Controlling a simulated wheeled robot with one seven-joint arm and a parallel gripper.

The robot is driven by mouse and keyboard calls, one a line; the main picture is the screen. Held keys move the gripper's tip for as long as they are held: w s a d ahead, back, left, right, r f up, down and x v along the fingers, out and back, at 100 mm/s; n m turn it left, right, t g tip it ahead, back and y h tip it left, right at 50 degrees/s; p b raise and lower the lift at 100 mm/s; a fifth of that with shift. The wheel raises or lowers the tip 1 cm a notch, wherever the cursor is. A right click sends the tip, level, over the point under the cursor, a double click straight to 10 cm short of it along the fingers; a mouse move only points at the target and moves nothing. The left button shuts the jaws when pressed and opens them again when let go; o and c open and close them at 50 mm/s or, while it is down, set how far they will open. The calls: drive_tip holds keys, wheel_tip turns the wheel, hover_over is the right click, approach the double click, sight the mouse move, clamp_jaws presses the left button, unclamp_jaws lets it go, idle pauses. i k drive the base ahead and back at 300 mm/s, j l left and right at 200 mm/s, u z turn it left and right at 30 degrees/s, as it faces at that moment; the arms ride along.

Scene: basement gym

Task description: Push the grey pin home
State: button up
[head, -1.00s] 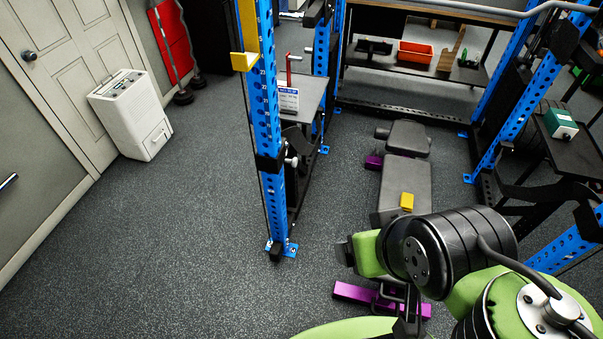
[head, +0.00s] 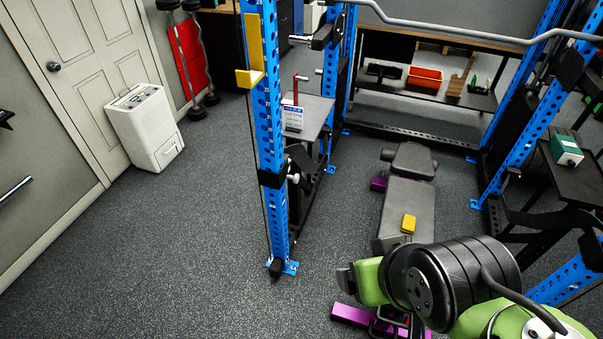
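A light grey knob-like pin (head: 293,179) sticks out from the side of the near blue rack upright (head: 272,150), at a black collar. Another light grey rod end (head: 299,39) shows higher up, by a black bracket. I cannot tell which of these is the task's grey pin, or how deep either sits. My green and black arm crosses the lower right. A small black end part of it (head: 346,277) shows left of the green link, well below and right of the knob. No fingers can be made out, so its opening is unclear.
A padded bench (head: 405,195) with a yellow block (head: 408,223) on it stands inside the rack. A small table (head: 318,112) with a white sign (head: 292,118) is behind the upright. A white dehumidifier (head: 145,127) stands by the door. The floor at left is clear.

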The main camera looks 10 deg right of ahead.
sight(295, 178)
drive_tip(key=i+j+u, duration=0.1)
drive_tip(key=i+u, duration=0.5)
drive_tip(key=u, duration=0.2)
drive_tip(key=i+u, duration=0.3)
drive_tip(key=u, duration=0.15)
